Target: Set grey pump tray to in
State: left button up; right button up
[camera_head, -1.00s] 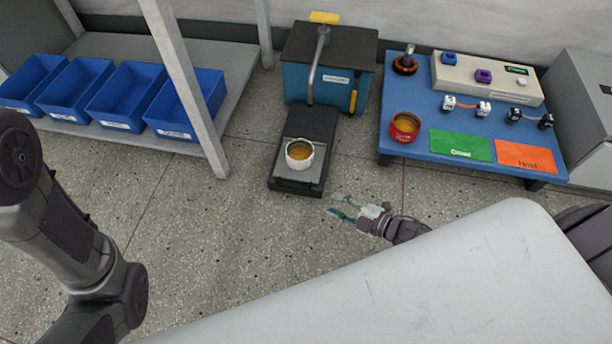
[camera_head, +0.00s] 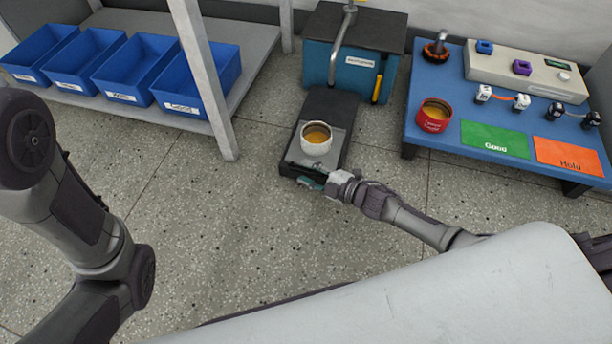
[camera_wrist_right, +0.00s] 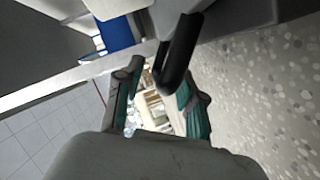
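The grey pump tray (camera_head: 341,148) is a dark slide with a grey top, reaching forward out of the blue pump box (camera_head: 352,72). A white cup (camera_head: 316,141) with amber contents stands on it. My right gripper (camera_head: 303,174) is at the tray's front end, low down. In the right wrist view my right gripper (camera_wrist_right: 156,92) has its two green-padded fingers apart. A black handle-like bar (camera_wrist_right: 178,55) reaches in near the fingertips; I cannot tell if they touch it. My left gripper is out of view; only its arm shows.
Several blue bins (camera_head: 200,82) stand on a shelf at left, behind a grey post (camera_head: 208,75). A blue table (camera_head: 437,88) at right holds a red cup (camera_head: 434,115), a green mat (camera_head: 495,139) and an orange mat (camera_head: 569,156). Floor left of the tray is clear.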

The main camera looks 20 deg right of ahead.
jog(key=shift+w+a, duration=0.3)
jog(key=shift+w, duration=0.1)
grip_shut()
